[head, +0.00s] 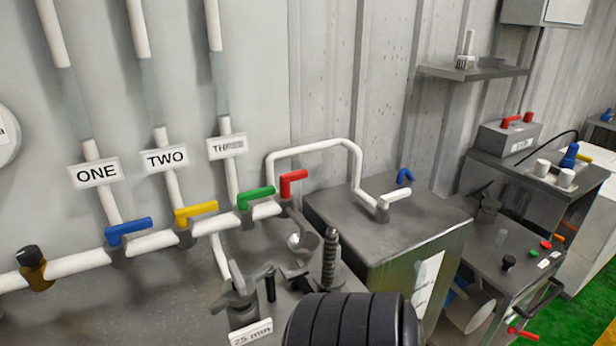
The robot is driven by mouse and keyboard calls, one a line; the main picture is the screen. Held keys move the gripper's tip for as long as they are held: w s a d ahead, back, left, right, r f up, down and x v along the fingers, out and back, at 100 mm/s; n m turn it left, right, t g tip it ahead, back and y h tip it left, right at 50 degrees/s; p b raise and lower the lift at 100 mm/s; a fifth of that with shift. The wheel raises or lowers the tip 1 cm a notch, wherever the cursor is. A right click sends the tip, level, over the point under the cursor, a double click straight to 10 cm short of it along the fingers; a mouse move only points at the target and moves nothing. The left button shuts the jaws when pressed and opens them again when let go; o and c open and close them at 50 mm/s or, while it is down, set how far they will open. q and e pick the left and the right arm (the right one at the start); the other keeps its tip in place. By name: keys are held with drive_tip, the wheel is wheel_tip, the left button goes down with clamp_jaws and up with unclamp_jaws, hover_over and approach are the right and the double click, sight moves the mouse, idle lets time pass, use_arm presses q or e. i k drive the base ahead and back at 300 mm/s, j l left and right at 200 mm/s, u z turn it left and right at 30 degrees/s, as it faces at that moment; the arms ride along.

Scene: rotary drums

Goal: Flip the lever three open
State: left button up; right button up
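The label for three (227,146) hangs on a white vertical pipe; its last letters are blurred. Below it, the green lever (257,197) sits on the white horizontal pipe (152,243). Its handle points right, roughly along the pipe. The yellow lever (197,211) is below the label TWO (165,159), and the blue lever (128,230) is below the label ONE (95,173). Both handles also point right along the pipe. A red lever (293,182) stands just right of the green one. Neither of my grippers is in view, and nothing touches the levers.
A clamp-like fixture (240,296) with a "25 mm" label and a threaded rod (330,258) stand in front. A black ribbed cylinder (350,322) fills the bottom middle. A grey metal box (395,232) stands to the right. The space left of the fixture looks clear.

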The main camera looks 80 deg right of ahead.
sight(243, 199)
drive_tip(key=z, duration=2.05)
drive_tip(key=j+z, duration=0.1)
drive_tip(key=z, duration=0.3)
drive_tip(key=k+j+z, duration=0.1)
drive_tip(key=z, duration=0.3)
drive_tip(key=j+z, duration=0.15)
drive_tip(key=z, duration=0.25)
drive_tip(key=k+z, duration=0.1)
drive_tip(key=z, duration=0.3)
